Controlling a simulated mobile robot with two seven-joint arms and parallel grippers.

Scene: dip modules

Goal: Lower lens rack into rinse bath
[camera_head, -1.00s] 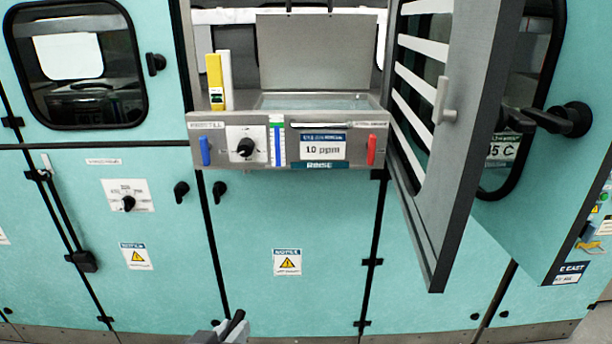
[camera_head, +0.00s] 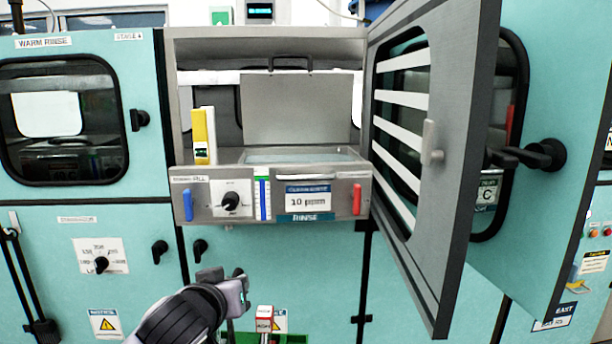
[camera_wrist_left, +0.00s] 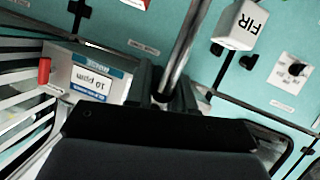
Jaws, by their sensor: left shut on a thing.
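The rinse bath (camera_head: 245,157) is a steel basin with pale liquid, set in an opening of the teal machine. Its grey lid (camera_head: 290,110) stands upright behind it. My left gripper (camera_head: 238,288) is below and in front of the bath, shut on a thin metal rod (camera_wrist_left: 183,50). Under it, at the bottom edge of the head view, part of a green frame (camera_head: 290,339) shows, seemingly the lens rack; most of it is cut off. A white block with a red band (camera_head: 265,318) stands by it. A white lettered block (camera_wrist_left: 240,25) shows in the wrist view. My right gripper is not in view.
A grey slatted door (camera_head: 455,170) stands open at the right of the bath. A yellow-and-white upright piece (camera_head: 203,135) stands at the bath's left. The front panel has a black knob (camera_head: 230,201), a blue handle (camera_head: 187,205) and a red handle (camera_head: 357,199).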

